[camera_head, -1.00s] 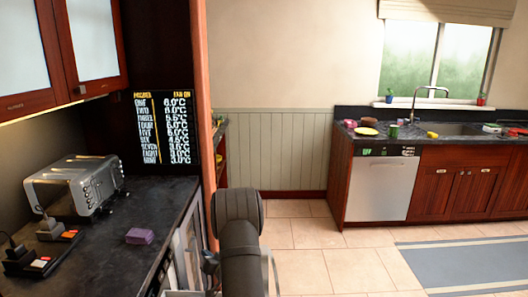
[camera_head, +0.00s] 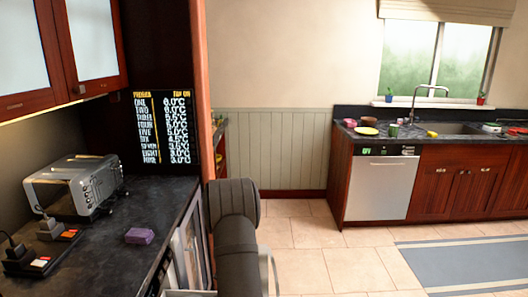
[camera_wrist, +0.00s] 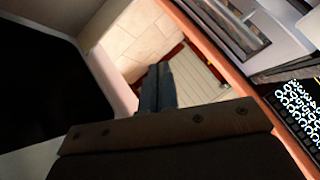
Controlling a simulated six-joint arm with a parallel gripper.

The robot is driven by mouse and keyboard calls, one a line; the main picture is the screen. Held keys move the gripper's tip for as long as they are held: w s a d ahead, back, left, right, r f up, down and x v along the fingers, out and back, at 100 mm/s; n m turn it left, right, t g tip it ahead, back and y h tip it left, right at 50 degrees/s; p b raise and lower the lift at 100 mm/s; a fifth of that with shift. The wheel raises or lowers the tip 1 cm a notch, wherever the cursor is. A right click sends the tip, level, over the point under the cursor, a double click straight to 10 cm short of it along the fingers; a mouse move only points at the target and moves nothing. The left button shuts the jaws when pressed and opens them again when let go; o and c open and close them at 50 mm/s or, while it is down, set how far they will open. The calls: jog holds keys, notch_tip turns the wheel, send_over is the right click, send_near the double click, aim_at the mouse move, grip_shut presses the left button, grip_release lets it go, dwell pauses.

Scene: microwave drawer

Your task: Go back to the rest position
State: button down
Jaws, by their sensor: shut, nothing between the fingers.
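My gripper (camera_wrist: 158,88) shows in the wrist view with its two fingers together and nothing between them. In that view the fingers are over a background of floor tiles and pale wall panelling, and touch nothing that I can see. In the head view my arm stands at the lower middle, beside the dark counter's right edge, and the gripper itself is hidden. A large dark opening or panel (camera_wrist: 35,95) with a pale frame fills the left of the wrist view; I cannot tell which part of the appliance it is.
On the dark counter (camera_head: 100,262) stand a silver toaster (camera_head: 72,188), a purple block (camera_head: 139,236) and black plug blocks (camera_head: 30,258). A lit menu screen (camera_head: 160,130) stands behind. An orange-red post (camera_head: 203,90) rises close to my arm.

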jog(key=s+d+m+g, duration=0.3)
jog(key=s+m+g, duration=0.55)
jog(key=s, duration=0.65)
jog(key=w+d+r+m+t+y, duration=0.1)
jog(key=w+r+m+t+y, duration=0.1)
jog(key=r+m+y, duration=0.3)
jog(key=w+d+r+m+t+y, duration=0.1)
jog(key=w+r+m+y, duration=0.3)
jog(key=r, duration=1)
jog(key=shift+w+d+r+m+t+y, duration=0.3)
jog(key=shift+w+m+t+y, duration=0.1)
jog(key=shift+w+t, duration=0.2)
